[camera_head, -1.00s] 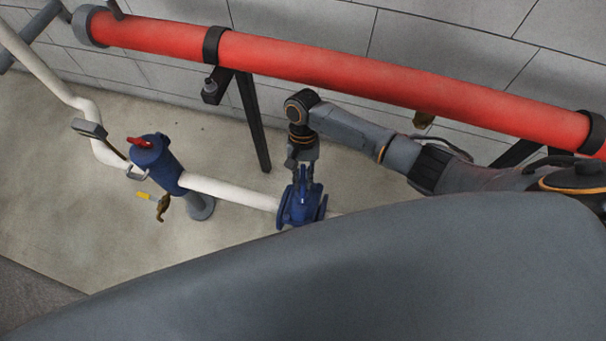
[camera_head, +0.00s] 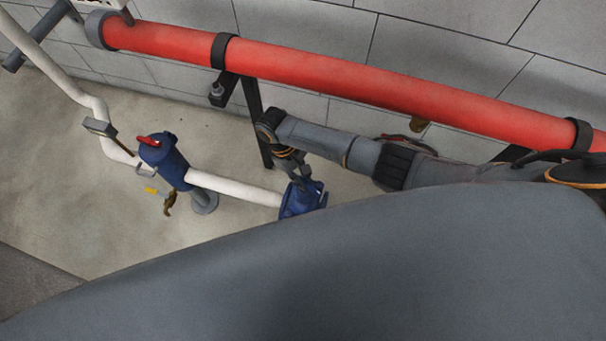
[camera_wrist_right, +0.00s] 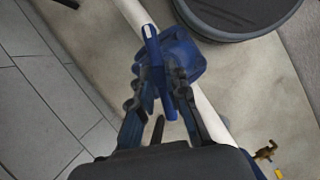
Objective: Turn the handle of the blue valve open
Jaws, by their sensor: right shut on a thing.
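The blue valve (camera_head: 292,208) sits on a white pipe (camera_head: 240,191), just above the edge of my own grey body in the head view. My right gripper (camera_head: 302,180) reaches down to the valve's top from the upper left, tilted. In the right wrist view, the valve body (camera_wrist_right: 186,58) lies on the white pipe. The blue handle (camera_wrist_right: 158,62), a long bar with a pale end, runs between the two fingers of my right gripper (camera_wrist_right: 163,84), which is shut on it. The valve's lower part is hidden behind my body in the head view. My left gripper is not in view.
A thick red pipe (camera_head: 330,73) runs along the block wall above my right arm. A blue cylinder fitting (camera_head: 165,160) with a red handle stands left of the valve. A dark support post (camera_head: 257,125) stands behind. Floor (camera_head: 90,215) at the left is clear.

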